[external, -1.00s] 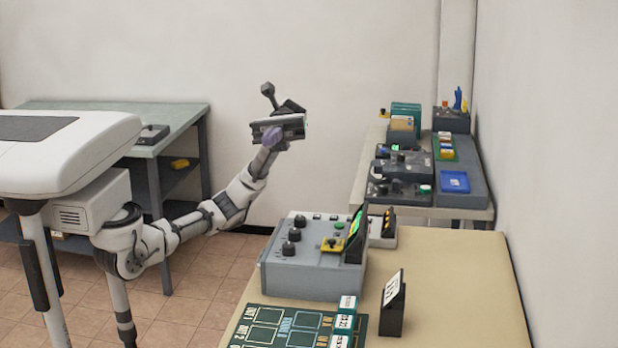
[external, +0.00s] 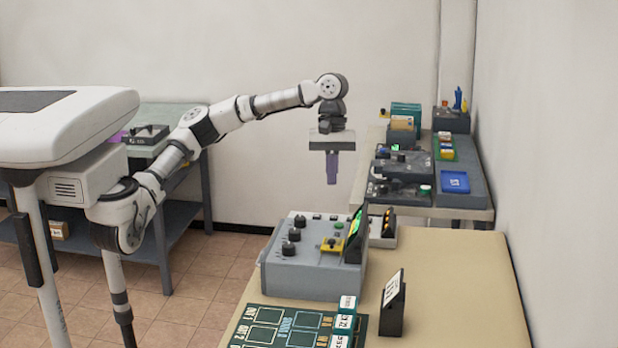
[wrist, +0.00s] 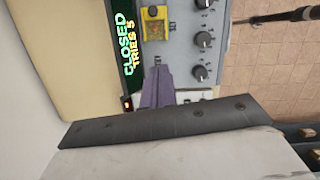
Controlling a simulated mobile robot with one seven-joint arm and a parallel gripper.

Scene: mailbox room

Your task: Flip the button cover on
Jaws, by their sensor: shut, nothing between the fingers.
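The yellow button cover (external: 332,245) sits on the top of a grey control box (external: 310,278), beside its tilted screen (external: 355,236). In the wrist view the yellow cover (wrist: 155,25) lies at the top, between the black knobs and a screen (wrist: 125,45) reading "CLOSED TRIES 5". I cannot clearly tell the position of its flap. My gripper (external: 332,182) points down above the far side of the box, apart from it. Its purple fingers (wrist: 160,88) are shut and empty, and they point toward the cover in the wrist view.
Black knobs (external: 292,242) stand on the left of the box. A green board (external: 290,325) and a small black stand (external: 392,305) are in front on the tan table (external: 450,290). A back bench (external: 480,212) holds other devices. The air above the box is clear.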

